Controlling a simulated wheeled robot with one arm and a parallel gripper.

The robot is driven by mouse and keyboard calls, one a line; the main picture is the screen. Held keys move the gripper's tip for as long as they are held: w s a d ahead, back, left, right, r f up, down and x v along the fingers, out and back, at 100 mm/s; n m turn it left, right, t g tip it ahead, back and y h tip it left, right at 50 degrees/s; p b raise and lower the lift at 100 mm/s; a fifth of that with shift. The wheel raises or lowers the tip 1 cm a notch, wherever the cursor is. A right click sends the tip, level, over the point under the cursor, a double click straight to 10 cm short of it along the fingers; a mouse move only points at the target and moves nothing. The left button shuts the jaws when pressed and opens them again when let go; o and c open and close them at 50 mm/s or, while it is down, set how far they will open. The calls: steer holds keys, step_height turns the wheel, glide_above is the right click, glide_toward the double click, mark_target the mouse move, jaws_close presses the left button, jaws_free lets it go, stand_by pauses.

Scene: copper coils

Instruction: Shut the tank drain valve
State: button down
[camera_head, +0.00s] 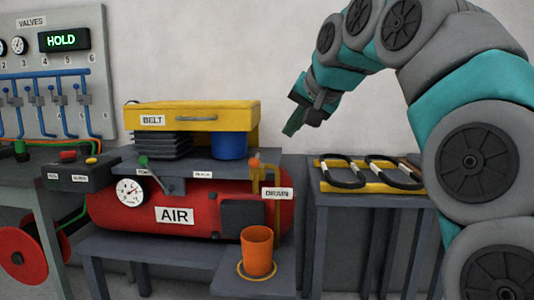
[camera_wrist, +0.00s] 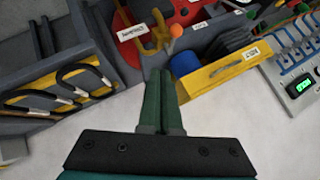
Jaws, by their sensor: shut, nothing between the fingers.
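The red tank (camera_head: 190,208) marked AIR lies under the bench shelf. Its drain valve has an orange knob (camera_head: 254,162) on a yellow pipe (camera_head: 278,215), beside a DRAIN label (camera_head: 277,194). The knob (camera_wrist: 177,31) and label (camera_wrist: 132,32) also show in the wrist view, beyond my fingertips. I cannot tell the valve's setting. An orange cup (camera_head: 257,251) stands upright on the low shelf below the pipe. My gripper (camera_head: 291,129) is shut and empty, in the air above and right of the valve; its green fingers (camera_wrist: 160,73) are together in the wrist view.
Black belts (camera_head: 343,174) lie on a yellow rack at right. A valve panel (camera_head: 50,80) reading HOLD is at far left.

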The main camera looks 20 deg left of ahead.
steer(key=shift+a+r+t+y, duration=0.15)
steer(key=shift+a+r, duration=0.05)
steer(key=shift+r, duration=0.4)
steer(key=shift+a+r+t+y, duration=0.15)
steer(key=shift+a+r, duration=0.05)
steer(key=shift+r, duration=0.4)
steer(key=shift+f, duration=0.1)
glide_toward(257, 157)
steer(key=shift+x, duration=2.9)
steer(key=shift+s+a+m+t+h+b, duration=0.15)
steer(key=shift+a+m+t+h+b, duration=0.2)
steer(key=shift+m, duration=0.25)
steer(key=shift+s+a+m+t+h+b, duration=0.15)
steer(key=shift+a+m+t+h+b, duration=0.15)
steer(key=shift+m+h, duration=0.25)
